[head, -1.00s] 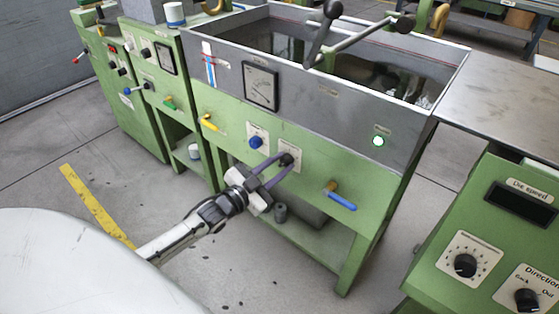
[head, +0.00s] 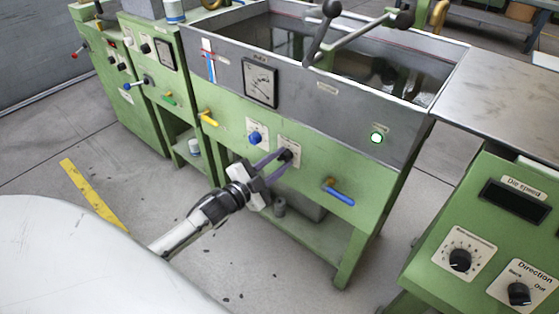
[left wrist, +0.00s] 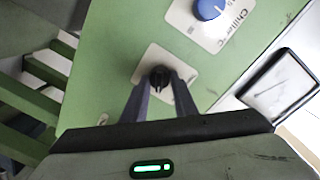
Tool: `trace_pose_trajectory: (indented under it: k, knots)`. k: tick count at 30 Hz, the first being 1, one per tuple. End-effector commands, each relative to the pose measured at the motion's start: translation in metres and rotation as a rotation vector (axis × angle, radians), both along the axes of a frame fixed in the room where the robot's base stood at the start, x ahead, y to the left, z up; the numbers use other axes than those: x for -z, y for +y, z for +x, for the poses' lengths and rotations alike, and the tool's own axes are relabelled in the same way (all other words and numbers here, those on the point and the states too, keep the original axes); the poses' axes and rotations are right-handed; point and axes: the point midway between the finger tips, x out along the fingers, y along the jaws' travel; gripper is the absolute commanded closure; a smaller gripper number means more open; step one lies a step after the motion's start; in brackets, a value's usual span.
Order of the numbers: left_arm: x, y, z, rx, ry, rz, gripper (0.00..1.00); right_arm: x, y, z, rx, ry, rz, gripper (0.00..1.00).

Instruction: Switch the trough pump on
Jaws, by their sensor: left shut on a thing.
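The trough (head: 330,92) is a grey metal tank on a green cabinet. On its front is a small white plate with a black rotary knob (left wrist: 160,77); in the head view the fingers partly cover the knob (head: 287,154). My left gripper (head: 284,157) is at this knob, reaching from the front left. In the left wrist view its two fingers (left wrist: 161,88) are shut on the knob, one on each side. The knob's plate lettering is too small to read. A green-white lamp (head: 376,137) glows on the trough front. My right gripper is not in view.
A blue chiller knob (head: 255,138) sits just left on its own plate. A yellow lever (head: 208,118) and a blue-handled valve (head: 340,195) stick out from the panel. A control console (head: 480,240) stands at right. Floor in front is clear.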

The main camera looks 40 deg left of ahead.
Motion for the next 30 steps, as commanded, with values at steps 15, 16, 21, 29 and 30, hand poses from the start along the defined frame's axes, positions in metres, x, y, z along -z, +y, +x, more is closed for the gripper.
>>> trace_pose_trajectory:
  k: [15, 16, 21, 29, 30]
  knots:
    - [0.000, 0.000, 0.000, 0.001, 0.001, 0.001, 0.56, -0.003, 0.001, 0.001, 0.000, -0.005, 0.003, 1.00]
    - [0.000, 0.000, 0.000, 0.001, 0.001, 0.001, 0.56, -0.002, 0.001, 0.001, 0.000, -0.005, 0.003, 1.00]
    - [0.000, 0.001, -0.008, 0.001, 0.002, 0.000, 0.56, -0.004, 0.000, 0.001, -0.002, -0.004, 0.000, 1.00]
    - [-0.002, 0.006, -0.056, 0.000, 0.005, 0.001, 0.56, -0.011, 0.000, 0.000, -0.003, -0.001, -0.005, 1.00]
    - [-0.002, 0.006, -0.064, 0.000, 0.005, 0.000, 0.56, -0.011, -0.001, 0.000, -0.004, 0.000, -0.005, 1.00]
